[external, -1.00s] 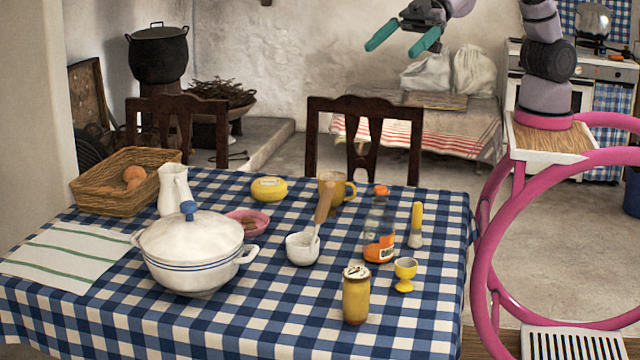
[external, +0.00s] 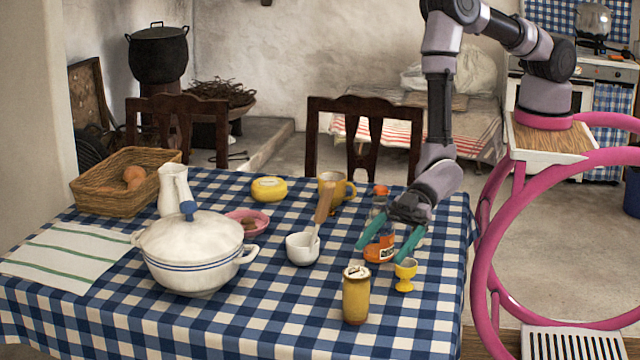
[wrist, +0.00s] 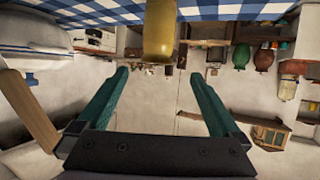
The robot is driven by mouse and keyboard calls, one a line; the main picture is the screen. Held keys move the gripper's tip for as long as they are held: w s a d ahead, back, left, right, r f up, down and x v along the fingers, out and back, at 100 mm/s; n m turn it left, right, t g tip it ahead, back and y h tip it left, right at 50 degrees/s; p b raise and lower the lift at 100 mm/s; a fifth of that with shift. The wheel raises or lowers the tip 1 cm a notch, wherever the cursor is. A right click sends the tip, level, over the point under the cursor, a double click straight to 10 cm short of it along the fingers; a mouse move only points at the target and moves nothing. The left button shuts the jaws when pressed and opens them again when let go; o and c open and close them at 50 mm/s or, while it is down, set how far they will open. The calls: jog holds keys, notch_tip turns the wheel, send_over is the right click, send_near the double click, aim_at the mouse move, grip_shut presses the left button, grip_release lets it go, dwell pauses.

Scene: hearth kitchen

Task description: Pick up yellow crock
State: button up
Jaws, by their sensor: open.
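The yellow crock (external: 356,298), a tall mustard-coloured jar with a pale top, stands upright near the front of the checked table. In the wrist view the crock (wrist: 158,32) shows at the top middle, between the lines of my fingers and beyond their tips. My gripper (external: 381,254) is open and empty, hanging low above the table behind the crock. Its two teal fingers point toward the camera side. The wrist view shows the open gripper (wrist: 159,74) apart from the crock. My gripper partly hides the orange-labelled bottle.
The bottle (external: 378,249) and yellow egg cup (external: 405,269) stand close to my fingers. A white mortar (external: 301,249) with wooden pestle (external: 323,203) and a white lidded pot (external: 192,262) are to the left.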

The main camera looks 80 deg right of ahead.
aim_at(363, 268)
jog(key=x, duration=0.9)
jog(key=shift+w+r, duration=0.1)
jog(key=shift+w, duration=0.2)
grip_shut()
